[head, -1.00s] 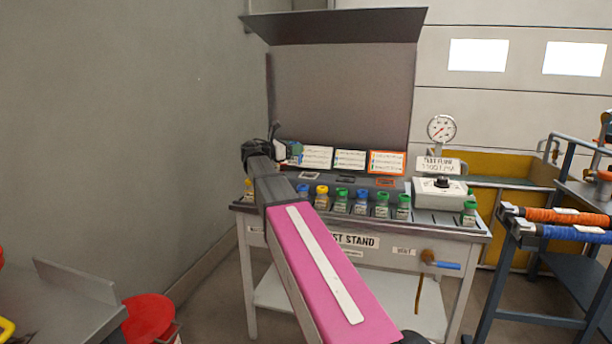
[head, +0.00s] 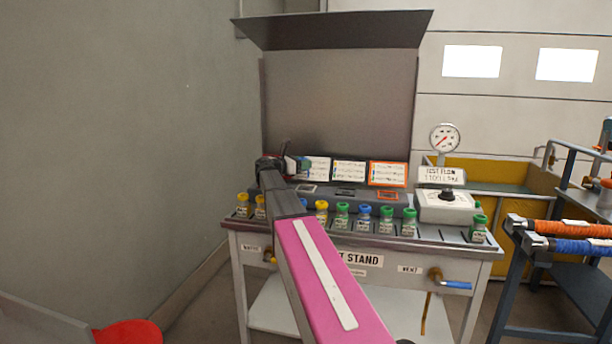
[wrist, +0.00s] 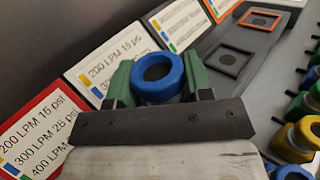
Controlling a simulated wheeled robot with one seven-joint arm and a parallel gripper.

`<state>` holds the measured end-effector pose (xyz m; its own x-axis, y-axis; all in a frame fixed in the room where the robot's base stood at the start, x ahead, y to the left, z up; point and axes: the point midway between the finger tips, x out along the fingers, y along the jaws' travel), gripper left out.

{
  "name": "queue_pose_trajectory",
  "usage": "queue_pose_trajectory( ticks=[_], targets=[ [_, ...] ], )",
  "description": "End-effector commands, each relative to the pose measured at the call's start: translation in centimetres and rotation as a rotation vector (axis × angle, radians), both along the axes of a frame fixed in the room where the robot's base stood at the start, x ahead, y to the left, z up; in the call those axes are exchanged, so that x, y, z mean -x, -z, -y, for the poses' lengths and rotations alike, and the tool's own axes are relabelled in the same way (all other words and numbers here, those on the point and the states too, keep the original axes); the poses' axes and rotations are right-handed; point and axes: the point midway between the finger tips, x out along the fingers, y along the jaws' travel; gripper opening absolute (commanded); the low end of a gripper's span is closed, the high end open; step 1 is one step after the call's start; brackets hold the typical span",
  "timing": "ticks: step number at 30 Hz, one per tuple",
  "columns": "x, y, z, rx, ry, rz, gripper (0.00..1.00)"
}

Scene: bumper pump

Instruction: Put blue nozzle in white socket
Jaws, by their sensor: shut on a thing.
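My gripper (wrist: 160,78) is shut on the blue nozzle (wrist: 152,92), a round ring-topped piece between its green fingers in the wrist view. In the head view my arm reaches over the left part of the test stand, and the gripper end is partly hidden behind the arm. The white-framed socket (head: 306,189) lies on the stand's dark ledge, just right of my arm. The nozzle is held above the ledge, apart from this socket. I cannot make out the white socket in the wrist view.
A black-framed socket (head: 347,192) and an orange-framed socket (head: 391,196) lie to the right. Label cards (head: 348,172) stand behind them. Several capped bottles (head: 364,218) line the front edge. A gauge box (head: 445,204) stands at right.

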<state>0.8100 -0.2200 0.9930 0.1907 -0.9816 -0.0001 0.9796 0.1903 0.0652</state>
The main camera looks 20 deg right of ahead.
Motion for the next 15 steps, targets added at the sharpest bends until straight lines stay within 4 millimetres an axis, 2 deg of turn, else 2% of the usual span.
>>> queue_pose_trajectory(
  ticks=[3,9,15],
  targets=[
    [-0.6,0.8,1.2,0.001,0.0,-0.002,0.16],
    [-0.7,1.6,1.6,0.001,-0.001,-0.001,0.16],
    [-0.7,4.2,1.5,0.001,-0.001,-0.003,0.16]
  ],
)
